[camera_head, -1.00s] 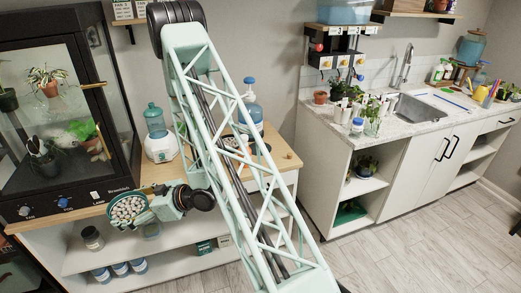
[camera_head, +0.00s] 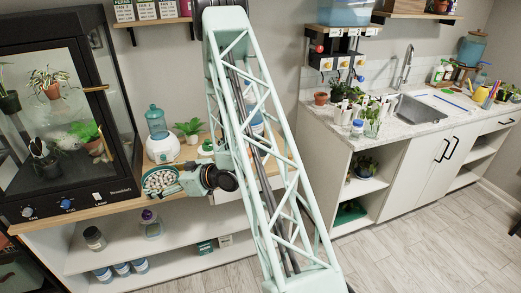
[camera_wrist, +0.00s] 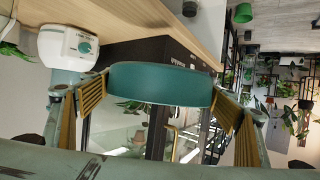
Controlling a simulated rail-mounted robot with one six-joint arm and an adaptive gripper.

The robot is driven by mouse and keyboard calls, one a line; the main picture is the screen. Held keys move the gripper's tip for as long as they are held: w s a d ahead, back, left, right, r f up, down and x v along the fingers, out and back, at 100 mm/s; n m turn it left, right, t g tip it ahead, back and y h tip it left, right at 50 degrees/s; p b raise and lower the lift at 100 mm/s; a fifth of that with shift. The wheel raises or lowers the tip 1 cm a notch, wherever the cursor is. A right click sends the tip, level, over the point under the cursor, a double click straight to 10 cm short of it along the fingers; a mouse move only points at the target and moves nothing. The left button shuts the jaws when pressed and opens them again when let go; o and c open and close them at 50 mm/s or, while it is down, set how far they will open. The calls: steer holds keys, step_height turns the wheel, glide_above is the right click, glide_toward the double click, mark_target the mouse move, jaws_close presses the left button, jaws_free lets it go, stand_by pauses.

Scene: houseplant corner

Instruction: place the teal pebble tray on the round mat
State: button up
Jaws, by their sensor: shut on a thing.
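The teal pebble tray (camera_head: 160,181), a shallow round dish full of pale pebbles, is in front of the white-based water dispenser in the head view. My gripper (camera_head: 178,181) holds it from the right. In the wrist view the tray's teal side wall (camera_wrist: 160,84) spans the space between the two tan-padded fingers of my gripper (camera_wrist: 160,98), which are shut on it. The tray looks about level; whether it touches the wooden counter (camera_head: 110,207) I cannot tell. I cannot make out the round mat; my arm hides part of the counter.
The water dispenser (camera_head: 161,148) stands close behind the tray; it also shows in the wrist view (camera_wrist: 68,45). A potted plant (camera_head: 189,130) stands to its right. The glass plant cabinet (camera_head: 66,125) is close on the left. Jars stand on the shelves below.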

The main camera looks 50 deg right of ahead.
steer(key=s+d+r+m+h+p, duration=0.1)
steer(key=s+d+r+h, duration=0.15)
steer(key=d, duration=0.55)
steer(key=s+d+r+m+h+p, duration=0.1)
steer(key=s+d+r+m, duration=0.15)
steer(key=d, duration=0.55)
steer(key=s+d+r+m+h, duration=0.1)
steer(key=s+d+r+h, duration=0.15)
steer(key=d, duration=0.65)
steer(key=s+d+m+h+b, duration=0.1)
steer(key=s+d, duration=0.4)
steer(key=d, duration=0.7)
steer(key=s+d+m, duration=0.1)
steer(key=s+d, duration=0.5)
steer(key=d, duration=0.6)
steer(key=w+d+f+b, duration=0.3)
steer(key=w+d+f, duration=0.2)
steer(key=w+f, duration=0.3)
steer(key=shift+w+d+f+n, duration=0.15)
steer(key=shift+w+d+n, duration=0.15)
steer(key=shift+w, duration=0.5)
steer(key=shift+f+b, duration=0.1)
steer(key=shift+b, duration=0.2)
steer(key=shift+f+b, duration=0.65)
steer(key=shift+f, duration=2.35)
steer(key=shift+f+b, duration=0.45)
steer(key=shift+f, duration=1.45)
